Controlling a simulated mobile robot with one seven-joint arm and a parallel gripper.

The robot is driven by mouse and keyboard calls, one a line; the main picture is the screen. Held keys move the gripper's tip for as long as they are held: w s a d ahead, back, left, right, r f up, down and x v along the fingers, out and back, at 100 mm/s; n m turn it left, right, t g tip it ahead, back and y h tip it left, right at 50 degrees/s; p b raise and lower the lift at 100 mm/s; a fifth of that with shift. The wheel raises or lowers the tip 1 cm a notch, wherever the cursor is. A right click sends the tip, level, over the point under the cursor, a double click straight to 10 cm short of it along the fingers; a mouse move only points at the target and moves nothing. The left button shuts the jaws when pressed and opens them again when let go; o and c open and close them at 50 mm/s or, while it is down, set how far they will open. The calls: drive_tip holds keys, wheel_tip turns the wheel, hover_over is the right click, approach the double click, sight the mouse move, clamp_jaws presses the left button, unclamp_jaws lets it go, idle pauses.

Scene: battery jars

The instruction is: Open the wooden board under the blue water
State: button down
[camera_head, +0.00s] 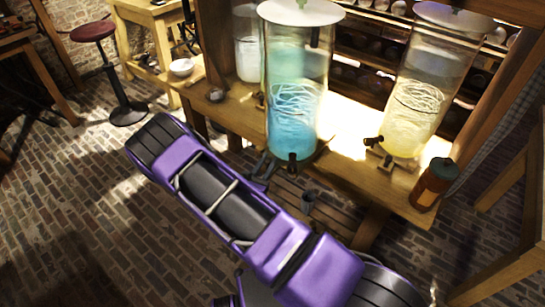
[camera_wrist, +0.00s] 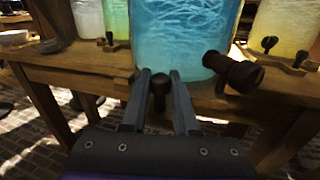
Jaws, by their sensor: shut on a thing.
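The blue water fills the lower part of a tall glass jar (camera_head: 297,110) on the wooden table; the jar also shows close up in the wrist view (camera_wrist: 180,35). The wooden board (camera_wrist: 208,104) is the wooden front just under this jar, partly hidden by my fingers. A dark round knob (camera_wrist: 158,88) sits at its front. My gripper (camera_wrist: 159,82) has its two grey fingers on either side of the knob, shut on it. In the head view my gripper (camera_head: 263,168) is at the table's front edge below the jar, and the knob cannot be made out.
The blue jar's dark tap (camera_wrist: 232,72) juts out just right of my fingers. A yellow jar (camera_head: 415,100) and a brown bottle (camera_head: 434,185) stand to the right. Brick floor lies open at left.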

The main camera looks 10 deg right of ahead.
drive_tip(key=shift+s, duration=0.1)
drive_tip(key=c, duration=0.7)
unclamp_jaws()
drive_tip(key=shift+a, duration=0.1)
drive_tip(key=v, duration=1.7)
drive_tip(key=shift+s+a, duration=0.1)
drive_tip(key=shift+s, duration=0.05)
